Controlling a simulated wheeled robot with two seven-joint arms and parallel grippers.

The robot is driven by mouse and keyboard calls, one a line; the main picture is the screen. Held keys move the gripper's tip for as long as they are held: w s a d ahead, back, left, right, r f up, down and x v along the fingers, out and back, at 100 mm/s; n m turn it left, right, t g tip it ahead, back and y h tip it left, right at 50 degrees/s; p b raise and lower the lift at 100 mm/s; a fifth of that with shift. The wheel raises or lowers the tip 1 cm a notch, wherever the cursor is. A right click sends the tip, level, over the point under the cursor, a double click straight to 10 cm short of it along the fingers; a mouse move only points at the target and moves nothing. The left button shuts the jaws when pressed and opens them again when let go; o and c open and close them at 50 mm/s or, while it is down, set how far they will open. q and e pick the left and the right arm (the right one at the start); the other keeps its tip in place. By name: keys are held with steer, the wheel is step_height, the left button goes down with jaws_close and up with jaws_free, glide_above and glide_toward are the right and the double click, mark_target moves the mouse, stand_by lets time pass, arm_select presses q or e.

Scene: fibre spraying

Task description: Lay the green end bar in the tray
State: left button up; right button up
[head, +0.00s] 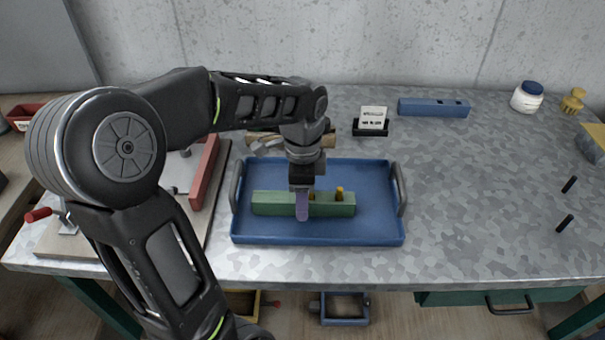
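The green end bar (333,209) is a long block at the middle of the blue tray (375,228), parallel to the tray's long sides. It lies on the tray floor or just above it; I cannot tell which. A brass-coloured peg (339,193) shows at its top, with another partly hidden by the gripper. My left gripper (302,204) points down at the bar's middle. One purple finger overlaps the bar's front face; the other finger is hidden, so its grip is unclear. My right gripper is out of view.
The tray has raised handles (401,188) at both ends. Behind it are a card holder (371,122) and a blue bar (433,107). A board with a red bar (204,172) is at left. A white jar (527,97) is at far right. The table right of the tray is mostly clear.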

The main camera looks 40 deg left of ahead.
arm_select(q)
step_height(320, 180, up, 11)
stand_by(0.3)
